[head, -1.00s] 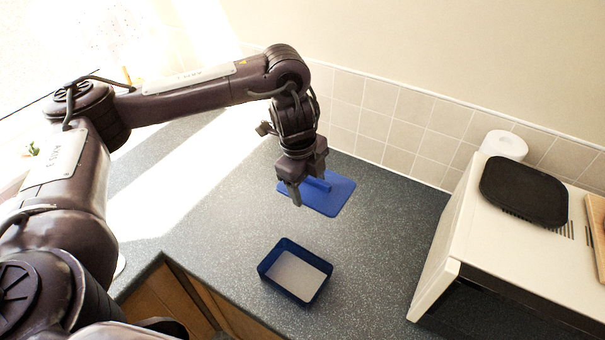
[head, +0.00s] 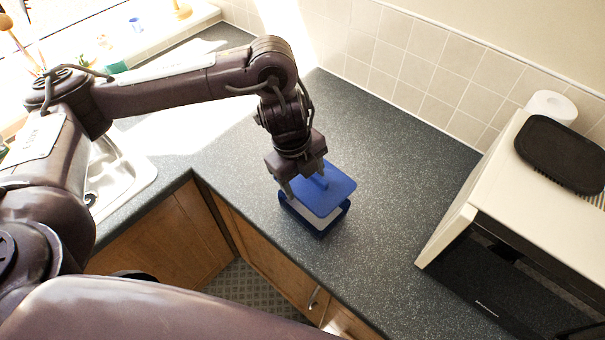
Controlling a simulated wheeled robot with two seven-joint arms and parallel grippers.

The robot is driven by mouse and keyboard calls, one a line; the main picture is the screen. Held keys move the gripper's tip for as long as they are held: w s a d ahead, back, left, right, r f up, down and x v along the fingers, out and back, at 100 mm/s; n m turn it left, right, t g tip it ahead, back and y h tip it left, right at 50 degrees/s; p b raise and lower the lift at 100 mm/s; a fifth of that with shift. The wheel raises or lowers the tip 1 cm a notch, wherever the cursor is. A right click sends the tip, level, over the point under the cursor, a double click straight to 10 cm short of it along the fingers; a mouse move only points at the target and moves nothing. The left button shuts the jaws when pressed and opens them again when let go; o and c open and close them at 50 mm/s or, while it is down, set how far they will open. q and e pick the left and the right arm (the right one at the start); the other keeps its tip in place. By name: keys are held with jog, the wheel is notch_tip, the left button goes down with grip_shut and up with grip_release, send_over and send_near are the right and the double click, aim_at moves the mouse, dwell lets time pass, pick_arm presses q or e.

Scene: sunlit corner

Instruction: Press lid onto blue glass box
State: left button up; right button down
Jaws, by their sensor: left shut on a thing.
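The blue glass box (head: 318,233) stands on the dark speckled counter near its front edge. The blue lid (head: 334,199) is above the box and covers most of its opening. A light strip of the box's inside shows between lid and front rim, so the lid looks raised or tilted; I cannot tell whether it touches the rim. My left gripper (head: 304,184) is over the lid, shut on the lid's handle, which the fingers partly hide. My right gripper is not in view.
A white microwave (head: 462,232) stands on the right, with a black flat item (head: 565,152) on top and a paper roll (head: 551,106) behind it. A sink (head: 125,180) lies at left. The counter (head: 400,160) behind and right of the box is clear.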

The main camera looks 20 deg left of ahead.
aim_at(303, 186)
pick_arm(q)
notch_tip(303, 186, down, 3)
jog(key=shift+d+r+b, duration=0.1)
jog(key=shift+b, duration=1.15)
jog(key=shift+f, duration=0.3)
jog(key=shift+f+b, duration=0.75)
jog(key=shift+f, duration=0.05)
jog(key=shift+f, duration=0.1)
jog(key=shift+f, duration=0.5)
dwell(0.5)
dwell(0.5)
